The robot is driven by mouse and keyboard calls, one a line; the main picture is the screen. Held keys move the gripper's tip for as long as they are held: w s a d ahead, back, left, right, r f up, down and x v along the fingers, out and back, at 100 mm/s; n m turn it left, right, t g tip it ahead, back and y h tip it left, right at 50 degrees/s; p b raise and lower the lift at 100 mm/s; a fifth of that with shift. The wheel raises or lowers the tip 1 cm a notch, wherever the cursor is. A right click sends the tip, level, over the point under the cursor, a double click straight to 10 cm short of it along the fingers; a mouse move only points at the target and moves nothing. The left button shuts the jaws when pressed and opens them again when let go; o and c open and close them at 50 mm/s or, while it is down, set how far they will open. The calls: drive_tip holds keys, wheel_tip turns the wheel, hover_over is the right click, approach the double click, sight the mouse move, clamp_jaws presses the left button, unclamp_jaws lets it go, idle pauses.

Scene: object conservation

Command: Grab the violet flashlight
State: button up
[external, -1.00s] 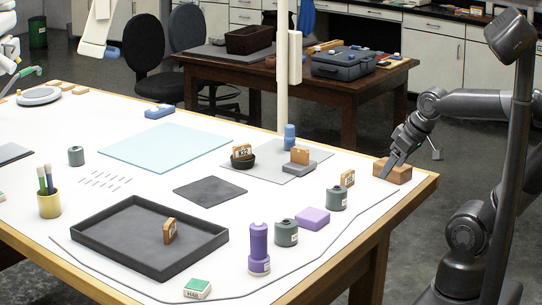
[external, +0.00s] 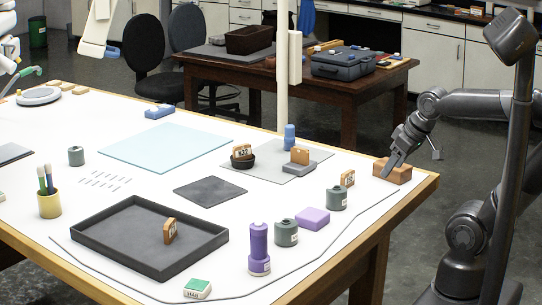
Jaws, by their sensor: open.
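The violet flashlight (external: 259,250) stands upright near the front edge of the white table, right of the dark tray. It has a white label near its base. My gripper (external: 391,165) is open at the table's right corner, well to the right of and behind the flashlight. Its fingers point down close to a brown wooden block (external: 403,174) and partly cover it. I cannot tell whether they touch the block.
A grey-green canister (external: 287,233) stands close to the flashlight's right, with a violet block (external: 312,218) and another canister (external: 337,199) beyond. The dark tray (external: 100,250) lies to the left. A small green-topped block (external: 197,289) sits in front. A thin dark cord runs along the front edge.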

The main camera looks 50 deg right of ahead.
drive_tip(key=w+a+r+g, duration=0.2)
drive_tip(key=w+a+r, duration=0.2)
drive_tip(key=w+a, duration=0.4)
drive_tip(key=w+a+f+g, duration=0.1)
drive_tip(key=w+a, duration=0.1)
drive_tip(key=a, duration=0.8)
drive_tip(key=w+a+m+g, duration=0.1)
drive_tip(key=w+a, duration=0.1)
drive_tip(key=a, duration=0.7)
drive_tip(key=w+a+f+g, duration=0.1)
drive_tip(key=w+a, duration=0.1)
drive_tip(key=a, duration=0.8)
drive_tip(key=shift+w+a+f+m+g, duration=0.3)
drive_tip(key=shift+w+f+m, duration=0.05)
drive_tip(key=shift+w+m, duration=0.05)
hover_over(259, 244)
drive_tip(key=w+d, duration=0.2)
wheel_tip(259, 244, down, 5)
drive_tip(key=shift+s, duration=0.1)
drive_tip(key=shift+s+a+f, duration=0.15)
drive_tip(key=shift+f, duration=1.4)
drive_tip(key=shift+s+a+f, duration=0.1)
drive_tip(key=shift+s+f, duration=0.05)
drive_tip(key=shift+f, duration=1.35)
drive_tip(key=shift+c, duration=0.2)
